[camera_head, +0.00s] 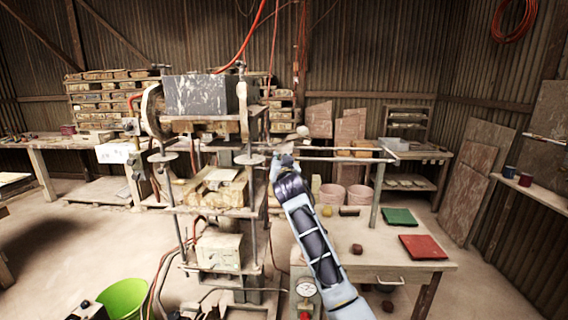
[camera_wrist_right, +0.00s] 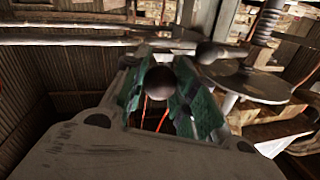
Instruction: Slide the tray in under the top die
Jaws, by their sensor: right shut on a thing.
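The press (camera_head: 252,200) stands left of centre, with a large grey block (camera_head: 205,95) at its top. Pale blocks (camera_head: 218,188) sit on the level below; I cannot tell clearly which part is the top die. Two long rails (camera_head: 335,158) run from the press to the right. My right gripper (camera_head: 283,160) is at the press's right side, by the near rail. In the right wrist view its green fingers (camera_wrist_right: 165,95) are shut around a dark round knob (camera_wrist_right: 161,80). The tray itself is not clear, and I cannot see how the knob joins it. My left gripper is not in view.
A green bucket (camera_head: 124,299) stands on the floor at lower left. Press posts and a round disc (camera_wrist_right: 245,84) are close to my right gripper.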

